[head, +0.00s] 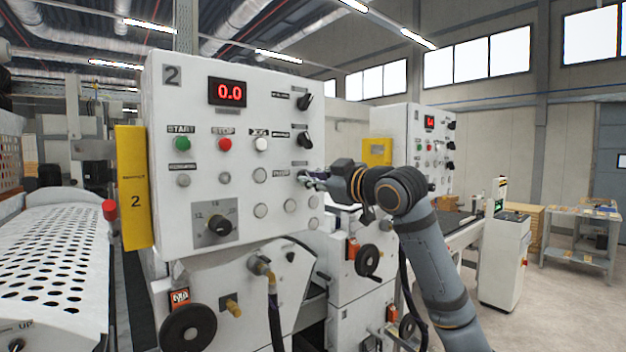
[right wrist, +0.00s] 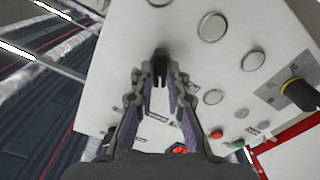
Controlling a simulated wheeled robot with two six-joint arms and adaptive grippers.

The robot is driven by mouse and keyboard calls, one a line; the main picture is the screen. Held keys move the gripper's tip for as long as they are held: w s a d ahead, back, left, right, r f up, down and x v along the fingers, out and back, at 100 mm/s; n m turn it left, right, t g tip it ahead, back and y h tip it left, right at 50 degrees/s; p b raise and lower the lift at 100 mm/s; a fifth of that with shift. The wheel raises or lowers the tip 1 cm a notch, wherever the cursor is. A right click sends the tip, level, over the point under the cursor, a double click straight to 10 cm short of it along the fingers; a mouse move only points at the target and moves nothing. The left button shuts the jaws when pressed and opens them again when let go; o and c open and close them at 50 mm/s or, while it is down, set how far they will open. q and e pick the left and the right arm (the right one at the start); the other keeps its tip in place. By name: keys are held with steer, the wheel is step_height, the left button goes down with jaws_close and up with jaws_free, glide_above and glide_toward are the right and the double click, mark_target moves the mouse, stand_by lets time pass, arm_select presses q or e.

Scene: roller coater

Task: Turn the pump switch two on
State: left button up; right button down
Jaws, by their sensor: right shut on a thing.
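The white control panel (head: 213,95) marked 2 faces me, with a red 0.0 display, several buttons and black rotary switches. My right gripper (head: 309,180) reaches in from the right to the panel's right edge, below two black switches, the upper (head: 305,101) and the lower (head: 304,138). It is shut on a third black switch, mostly hidden in the head view. In the right wrist view the gripper (right wrist: 160,85) has this black switch (right wrist: 160,57) between its fingertips, close to the panel face. The label beside it (head: 280,175) is too small to read surely. My left gripper is not in view.
Round grey buttons (head: 260,210) sit left of and below the gripper. A larger black dial (head: 219,226) is at lower left. A yellow box (head: 134,188) hangs on the panel's left side. Hoses and handwheels (head: 188,328) lie below. A second panel (head: 408,135) stands behind my right arm.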

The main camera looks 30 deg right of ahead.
steer(key=shift+m, duration=0.3)
steer(key=m+b, duration=0.3)
steer(key=m, duration=0.8)
steer(key=shift+m, duration=0.3)
stand_by(0.5)
steer(key=c, duration=1.3)
jaws_free()
steer(key=shift+d, duration=0.1)
steer(key=shift+c, duration=0.2)
steer(key=shift+s, duration=0.1)
